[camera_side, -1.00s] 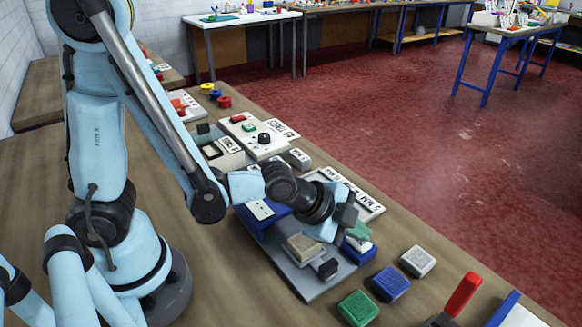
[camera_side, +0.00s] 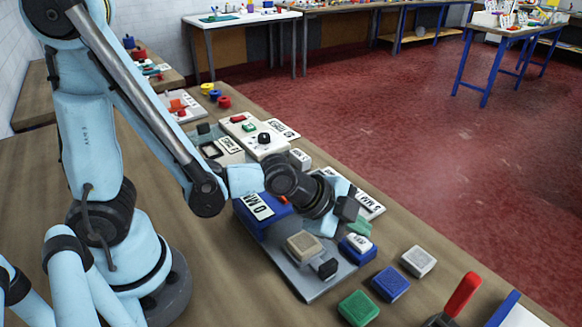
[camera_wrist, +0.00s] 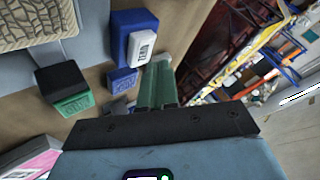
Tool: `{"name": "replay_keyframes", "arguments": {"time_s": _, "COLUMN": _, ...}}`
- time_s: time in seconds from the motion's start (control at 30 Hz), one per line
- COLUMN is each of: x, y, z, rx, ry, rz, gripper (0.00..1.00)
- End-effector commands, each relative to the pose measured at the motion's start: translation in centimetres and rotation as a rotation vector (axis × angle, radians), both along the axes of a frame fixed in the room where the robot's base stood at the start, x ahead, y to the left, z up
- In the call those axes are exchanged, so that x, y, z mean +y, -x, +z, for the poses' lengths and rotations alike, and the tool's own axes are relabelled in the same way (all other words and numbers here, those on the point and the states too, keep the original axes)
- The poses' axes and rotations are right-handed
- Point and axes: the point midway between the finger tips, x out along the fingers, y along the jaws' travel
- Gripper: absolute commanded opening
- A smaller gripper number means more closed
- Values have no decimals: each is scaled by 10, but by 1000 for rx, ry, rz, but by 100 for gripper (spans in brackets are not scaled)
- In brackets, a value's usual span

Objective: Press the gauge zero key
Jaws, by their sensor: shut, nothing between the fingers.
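The gauge zero key appears to be the white key (camera_side: 359,243) with a small dark label on a blue block (camera_side: 354,256), at the right of the grey plate. My gripper (camera_side: 362,231), with green fingers, is shut and empty. It sits just above the key, with a small gap that is hard to judge. In the wrist view my gripper (camera_wrist: 158,85) points past the block. A blue gauge body (camera_side: 250,222) carries a white panel (camera_side: 259,206) reading "0 MM".
A beige-topped block (camera_side: 304,246) and a small black block (camera_side: 325,268) stand on the grey plate (camera_side: 312,287). Green (camera_side: 358,308), blue (camera_side: 390,284) and grey (camera_side: 418,261) blocks lie in front. A red handle (camera_side: 463,295) rises at the lower right.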

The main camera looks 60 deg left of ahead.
Motion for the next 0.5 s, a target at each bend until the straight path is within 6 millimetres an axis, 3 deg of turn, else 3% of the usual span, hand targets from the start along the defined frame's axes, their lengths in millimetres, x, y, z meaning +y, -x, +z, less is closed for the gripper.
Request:
{"name": "replay_keyframes", "arguments": {"time_s": 0.33, "x": 0, "y": 0, "z": 1, "rx": 0, "ry": 0, "rz": 0, "gripper": 0}}
{"name": "replay_keyframes", "arguments": {"time_s": 0.5, "x": 0, "y": 0, "z": 12, "rx": 0, "ry": 0, "rz": 0, "gripper": 0}}
